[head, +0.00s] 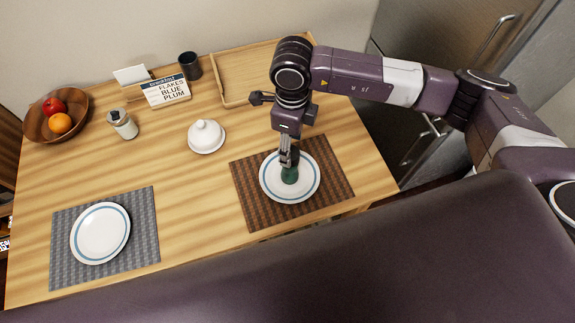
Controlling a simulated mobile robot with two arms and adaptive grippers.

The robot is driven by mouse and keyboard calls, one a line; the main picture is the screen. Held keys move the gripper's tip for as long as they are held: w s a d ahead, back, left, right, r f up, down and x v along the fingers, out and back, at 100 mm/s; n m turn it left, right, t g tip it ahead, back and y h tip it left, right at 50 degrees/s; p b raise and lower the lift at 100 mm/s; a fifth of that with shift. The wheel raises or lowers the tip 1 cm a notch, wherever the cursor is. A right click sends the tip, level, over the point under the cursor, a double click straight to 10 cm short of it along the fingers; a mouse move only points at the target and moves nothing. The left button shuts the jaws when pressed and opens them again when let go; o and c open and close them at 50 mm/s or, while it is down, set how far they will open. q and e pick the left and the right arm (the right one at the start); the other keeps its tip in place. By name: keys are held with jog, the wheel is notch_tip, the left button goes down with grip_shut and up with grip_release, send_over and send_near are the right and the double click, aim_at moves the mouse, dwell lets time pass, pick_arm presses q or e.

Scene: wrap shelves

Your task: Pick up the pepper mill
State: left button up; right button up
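A small dark green object (290,174), which may be the pepper mill, shows upright over the white plate with a blue ring (309,191) on the brown striped mat. My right gripper (289,158) points down at its top, with the fingers at or around the upper part. The fingers are too small to tell whether they are closed on it. I cannot tell whether the object rests on the plate or hangs just above it. My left gripper is not in view.
A white lidded dish (206,136), a glass jar (123,124), a fruit bowl (40,123), a menu sign (166,91), a dark cup (190,66) and a wooden tray (226,101) stand farther back. Another plate (100,234) lies on a grey mat (146,225). The table's middle is clear.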

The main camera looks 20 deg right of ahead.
jog(key=b, duration=0.4)
send_over(290, 169)
jog(key=w, duration=0.2)
jog(key=f, duration=0.4)
jog(key=shift+s+d, duration=0.2)
jog(key=shift+d, duration=0.1)
jog(key=shift+w+f+b, duration=0.1)
jog(key=shift+f+b, duration=0.35)
jog(key=shift+f, duration=0.55)
notch_tip(290, 169, down, 7)
jog(key=p, duration=0.3)
jog(key=shift+w+r, duration=0.1)
jog(key=shift+f, duration=0.25)
jog(key=c, duration=1.4)
grip_shut()
